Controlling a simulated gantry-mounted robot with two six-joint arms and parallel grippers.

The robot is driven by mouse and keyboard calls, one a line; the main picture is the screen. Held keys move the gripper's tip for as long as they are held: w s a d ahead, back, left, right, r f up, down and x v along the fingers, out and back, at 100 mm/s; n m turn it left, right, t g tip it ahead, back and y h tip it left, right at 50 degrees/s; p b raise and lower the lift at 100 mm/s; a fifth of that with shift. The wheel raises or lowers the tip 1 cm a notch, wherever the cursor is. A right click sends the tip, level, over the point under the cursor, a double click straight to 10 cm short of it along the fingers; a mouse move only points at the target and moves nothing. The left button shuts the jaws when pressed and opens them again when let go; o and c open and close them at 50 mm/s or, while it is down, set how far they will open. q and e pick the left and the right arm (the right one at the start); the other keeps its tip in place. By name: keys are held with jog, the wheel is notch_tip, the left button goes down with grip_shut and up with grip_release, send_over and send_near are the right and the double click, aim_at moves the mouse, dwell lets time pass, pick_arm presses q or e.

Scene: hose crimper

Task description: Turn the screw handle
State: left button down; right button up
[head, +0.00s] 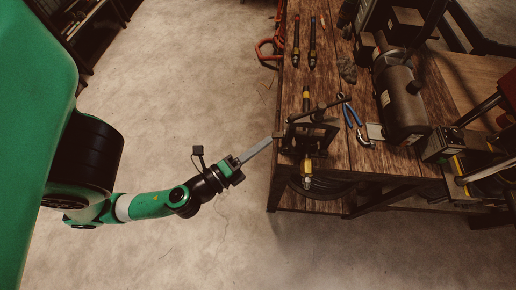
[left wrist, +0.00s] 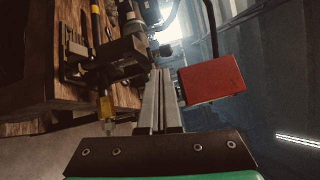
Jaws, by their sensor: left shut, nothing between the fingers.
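The hose crimper (head: 308,135), a dark metal device, stands at the front left of the wooden workbench (head: 340,160). A thin dark bar, seemingly its screw handle (head: 325,108), lies slanted across its top. The crimper also shows in the left wrist view (left wrist: 122,50), left of my fingers. A hose with yellow bands (head: 307,165) runs through it and sticks out past the bench's front. My left gripper (head: 270,139) is shut and empty, its long grey fingers pointing at the crimper's left side. The fingers (left wrist: 160,75) lie together in the left wrist view. Whether they touch the crimper is unclear.
Blue-handled pliers (head: 352,114) lie right of the crimper, near a large dark cylindrical machine (head: 402,100). Orange tubing (head: 266,48) hangs at the bench's left edge. The floor left of the bench is clear.

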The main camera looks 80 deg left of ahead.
pick_arm(q)
jog(key=shift+s, duration=0.6)
